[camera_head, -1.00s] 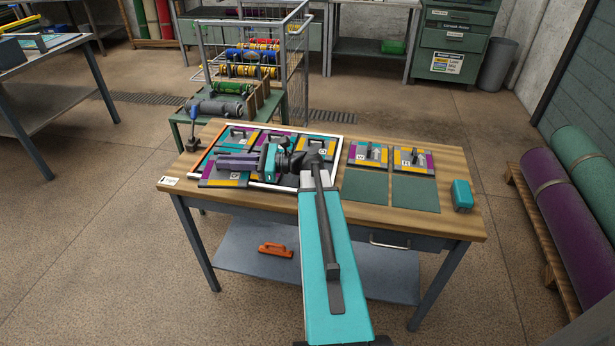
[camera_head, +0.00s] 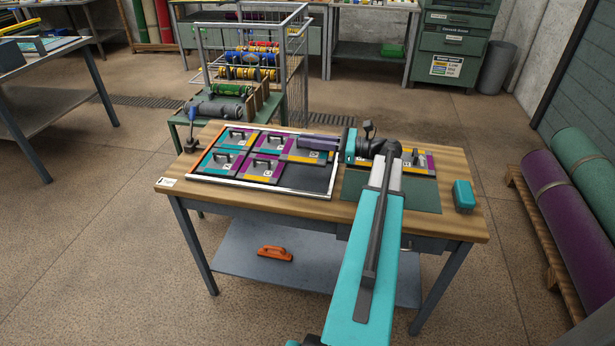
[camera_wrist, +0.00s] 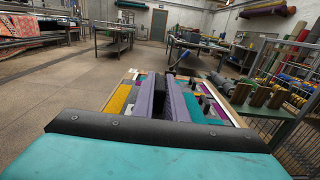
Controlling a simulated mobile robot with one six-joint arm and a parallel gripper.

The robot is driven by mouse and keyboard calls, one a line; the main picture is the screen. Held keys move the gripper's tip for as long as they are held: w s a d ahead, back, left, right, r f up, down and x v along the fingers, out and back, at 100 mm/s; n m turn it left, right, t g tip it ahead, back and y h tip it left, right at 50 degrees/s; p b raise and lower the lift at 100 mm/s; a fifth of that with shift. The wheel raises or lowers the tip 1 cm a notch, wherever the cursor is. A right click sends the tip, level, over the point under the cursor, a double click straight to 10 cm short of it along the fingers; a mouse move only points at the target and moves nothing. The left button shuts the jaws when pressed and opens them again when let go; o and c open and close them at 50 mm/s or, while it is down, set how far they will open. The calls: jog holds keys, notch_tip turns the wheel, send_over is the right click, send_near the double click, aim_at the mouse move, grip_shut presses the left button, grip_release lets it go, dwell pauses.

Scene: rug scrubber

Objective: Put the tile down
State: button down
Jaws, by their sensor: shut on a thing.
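The tiles are square and coloured purple, teal and orange, each with a dark handle. Several lie in a white-edged tray (camera_head: 232,181) on the bench, one of them a front tile (camera_head: 262,170). My gripper (camera_head: 302,142) reaches in from the right over the tray's back right corner and is shut on the tile (camera_head: 306,157) there, by its handle as far as I can see. Whether this tile rests in the tray or hangs just above it, I cannot tell. The tray's front right place is bare and dark. In the wrist view my gripper (camera_wrist: 185,75) hides most of the tile.
A teal box (camera_head: 463,195) sits at the right edge. A roller rack (camera_head: 250,85) stands behind the bench.

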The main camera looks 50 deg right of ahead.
jog(key=shift+f, duration=0.1)
jog(key=shift+f, duration=3.05)
jog(key=shift+f, duration=0.1)
jog(key=shift+f+p, duration=0.35)
jog(key=shift+f, duration=1.4)
jog(key=shift+f, duration=0.1)
jog(key=c, duration=1.8)
grip_release()
jog(key=shift+o, duration=0.2)
